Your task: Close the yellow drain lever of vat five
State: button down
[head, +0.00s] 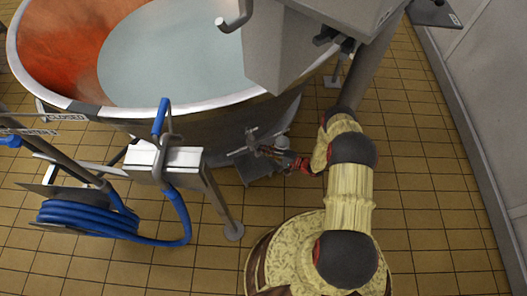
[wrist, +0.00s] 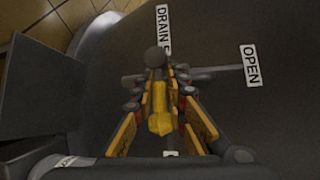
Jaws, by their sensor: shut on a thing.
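In the wrist view, the yellow drain lever (wrist: 160,112) lies between the yellow-and-black fingers of my gripper (wrist: 158,92), which is shut on it. A dark round knob (wrist: 155,57) shows just beyond the fingertips. A "DRAIN 5" label (wrist: 162,20), its end partly covered, is behind the knob, and an "OPEN" label (wrist: 250,66) is to the right. Another label below the lever is mostly hidden. In the head view, my gripper (head: 277,155) is at the valve under the rim of the steel vat (head: 205,128); the lever is too small to make out there.
A vat leg (head: 222,205) stands left of my gripper. A grey housing (head: 300,45) hangs above. Tiled floor (head: 430,190) is clear to the right, up to a wall.

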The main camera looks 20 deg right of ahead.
jog(key=shift+s+f, duration=0.2)
jog(key=shift+f, duration=0.1)
jog(key=c, duration=2.1)
grip_release()
jog(key=shift+o, duration=1.4)
jog(key=shift+w+r, duration=0.1)
jog(key=v, duration=1.2)
